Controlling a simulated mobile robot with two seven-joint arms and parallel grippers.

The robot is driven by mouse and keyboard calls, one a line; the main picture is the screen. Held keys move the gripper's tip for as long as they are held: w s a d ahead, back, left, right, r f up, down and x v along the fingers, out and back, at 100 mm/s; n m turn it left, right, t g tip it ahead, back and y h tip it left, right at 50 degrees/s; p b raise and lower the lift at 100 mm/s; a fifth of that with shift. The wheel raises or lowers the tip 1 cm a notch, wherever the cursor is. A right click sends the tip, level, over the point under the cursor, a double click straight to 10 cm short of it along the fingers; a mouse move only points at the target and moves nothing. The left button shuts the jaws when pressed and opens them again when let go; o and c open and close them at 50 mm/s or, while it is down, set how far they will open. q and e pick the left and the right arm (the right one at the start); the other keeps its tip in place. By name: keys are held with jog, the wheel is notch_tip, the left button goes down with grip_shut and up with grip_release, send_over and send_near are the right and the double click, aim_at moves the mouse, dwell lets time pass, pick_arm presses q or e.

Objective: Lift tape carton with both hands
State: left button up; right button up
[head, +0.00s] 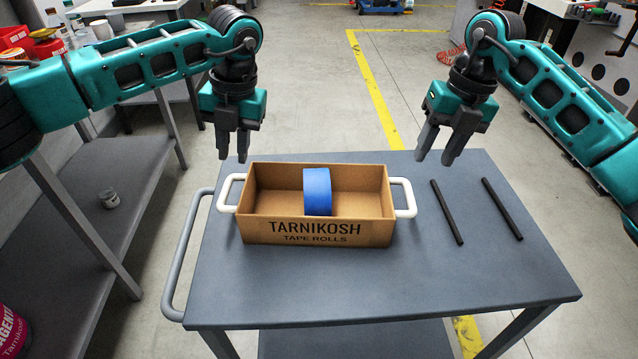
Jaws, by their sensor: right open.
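The tape carton (275,231) is an open-topped brown box marked "TARNIKOSH TAPE ROLLS". It rests on a grey cart top (400,280), with a blue tape roll (317,192) standing inside. A white handle sticks out at its left end (224,194) and another at its right end (408,198). My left gripper (233,158) is above and behind the left handle, pointing down, open and empty. My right gripper (434,160) is above and behind the right handle, a little to its right, open and empty. Neither gripper touches the carton.
Two dark rods (447,212) (502,208) lie on the cart to the right of the carton. The cart has a grey push bar (178,255) on its left. A grey shelved bench (60,165) stands at the left. The cart top in front of the carton is clear.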

aim_at(226, 188)
pick_arm(q)
jog(key=shift+w+a+r, duration=0.25)
jog(key=shift+a+r, duration=0.3)
jog(key=shift+r, duration=0.1)
pick_arm(e)
jog(key=shift+w+r, duration=0.1)
jog(key=shift+r, duration=0.1)
pick_arm(q)
jog(key=a+f, duration=0.1)
jog(key=f, duration=0.7)
jog(key=a+f, duration=0.1)
jog(key=f, duration=0.3)
jog(key=shift+a+f, duration=0.3)
jog(key=shift+f, duration=0.05)
pick_arm(e)
jog(key=f, duration=0.4)
jog(key=a+f, duration=0.1)
jog(key=f, duration=0.3)
jog(key=a+f, duration=0.1)
jog(key=f, duration=0.3)
jog(key=shift+a+f, duration=0.15)
jog(key=shift+f, duration=0.2)
pick_arm(q)
jog(key=c, duration=0.4)
pick_arm(e)
jog(key=c, duration=0.4)
pick_arm(q)
grip_shut()
pick_arm(e)
grip_shut()
